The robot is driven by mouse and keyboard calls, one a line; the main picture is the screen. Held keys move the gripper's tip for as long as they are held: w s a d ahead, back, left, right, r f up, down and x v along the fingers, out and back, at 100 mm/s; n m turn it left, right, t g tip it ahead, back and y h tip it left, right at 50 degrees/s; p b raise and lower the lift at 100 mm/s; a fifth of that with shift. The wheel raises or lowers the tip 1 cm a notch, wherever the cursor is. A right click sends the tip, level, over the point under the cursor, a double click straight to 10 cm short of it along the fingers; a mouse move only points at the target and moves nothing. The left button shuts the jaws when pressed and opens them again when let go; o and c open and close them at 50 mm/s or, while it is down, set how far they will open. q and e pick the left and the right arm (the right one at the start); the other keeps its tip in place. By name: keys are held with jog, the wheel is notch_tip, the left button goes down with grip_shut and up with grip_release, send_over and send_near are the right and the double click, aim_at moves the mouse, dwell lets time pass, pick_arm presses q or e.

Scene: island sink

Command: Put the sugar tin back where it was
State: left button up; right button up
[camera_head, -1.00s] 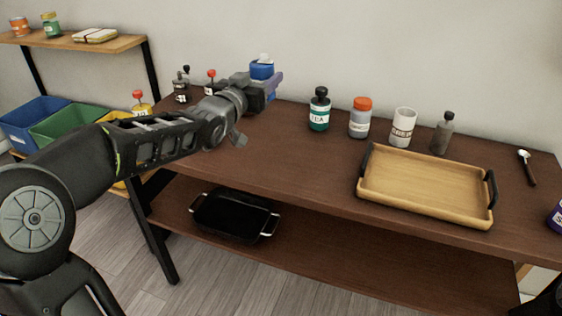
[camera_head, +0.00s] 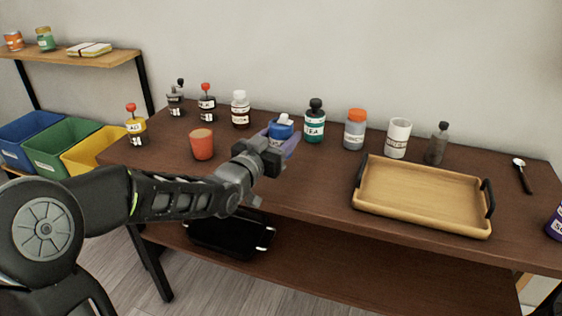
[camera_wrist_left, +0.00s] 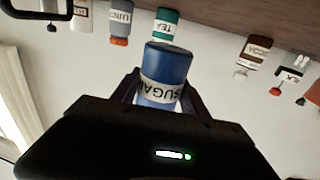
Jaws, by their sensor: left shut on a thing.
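The sugar tin is a blue tin with a white lid and a white label (camera_head: 281,130). My left gripper (camera_head: 286,142) is shut on it, near the back of the brown table, just left of the green tea bottle (camera_head: 314,122). In the left wrist view the tin (camera_wrist_left: 166,72) shows its SUGAR label between the fingers, with the tea bottle (camera_wrist_left: 165,25) beyond it. Whether the tin's base touches the table is hidden by the gripper. My right gripper is not in view.
An orange-lidded jar (camera_head: 355,129), a white canister (camera_head: 396,138) and a grey bottle (camera_head: 437,143) stand right of the tea bottle. A wooden tray (camera_head: 422,192) lies in front of them.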

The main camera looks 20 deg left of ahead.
pick_arm(q)
jog(key=shift+f, duration=0.95)
jog(key=shift+f+b, duration=0.35)
jog(key=shift+f, duration=1.5)
jog(key=shift+f, duration=0.2)
jog(key=o, duration=1.5)
jog(key=shift+c, duration=0.2)
jog(key=shift+r, duration=0.1)
jog(key=shift+r, duration=0.15)
jog(key=s+a, duration=0.1)
jog(key=s, duration=1.1)
jog(key=shift+a, duration=0.25)
